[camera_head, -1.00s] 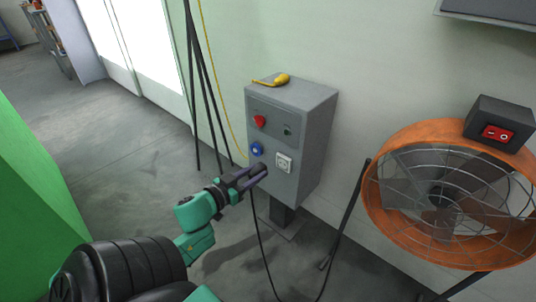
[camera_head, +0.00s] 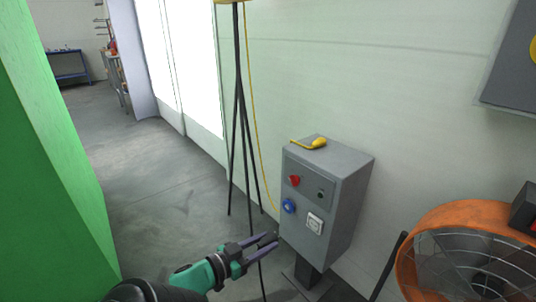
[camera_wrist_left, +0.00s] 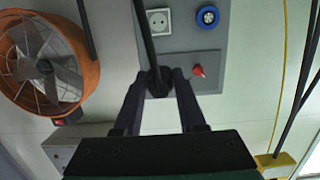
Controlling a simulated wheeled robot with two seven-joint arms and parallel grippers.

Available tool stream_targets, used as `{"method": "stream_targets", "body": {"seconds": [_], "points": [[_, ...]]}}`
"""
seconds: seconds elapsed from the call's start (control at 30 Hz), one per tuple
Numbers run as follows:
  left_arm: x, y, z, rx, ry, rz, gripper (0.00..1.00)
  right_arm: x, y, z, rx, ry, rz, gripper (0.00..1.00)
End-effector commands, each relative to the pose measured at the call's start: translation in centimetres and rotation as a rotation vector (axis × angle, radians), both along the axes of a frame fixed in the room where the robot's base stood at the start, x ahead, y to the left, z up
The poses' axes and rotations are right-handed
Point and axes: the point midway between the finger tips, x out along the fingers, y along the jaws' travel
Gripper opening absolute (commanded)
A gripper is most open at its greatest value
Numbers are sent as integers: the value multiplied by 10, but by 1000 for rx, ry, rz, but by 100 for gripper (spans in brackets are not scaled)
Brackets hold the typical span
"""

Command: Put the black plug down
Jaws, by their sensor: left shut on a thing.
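My left gripper (camera_head: 268,241) is shut on the black plug (camera_wrist_left: 155,80), in front of the grey control box and a little left of and below its white socket. The plug sits between the fingertips in the left wrist view, and its black cable (camera_wrist_left: 144,35) runs from it. In the head view the fingers mostly hide the plug, and the cable hangs below. The white socket (camera_head: 314,223) is empty; it also shows in the left wrist view (camera_wrist_left: 158,21). My right gripper is not in view.
Black stand legs (camera_head: 240,130) are behind left, an orange fan (camera_head: 425,225) is at right. Open floor (camera_head: 160,205) lies left.

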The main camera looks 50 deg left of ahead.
Motion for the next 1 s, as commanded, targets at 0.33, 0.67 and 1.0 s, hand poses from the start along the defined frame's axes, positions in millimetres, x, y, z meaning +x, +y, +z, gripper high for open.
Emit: {"method": "stream_targets", "body": {"seconds": [0.33,0.67,1.0], "points": [[-4,0,0,-1,0,1,0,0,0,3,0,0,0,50],[28,-7,28,5,-7,-23,0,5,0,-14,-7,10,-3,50],[169,-36,173,12,-8,-118,0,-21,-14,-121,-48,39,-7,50]]}}
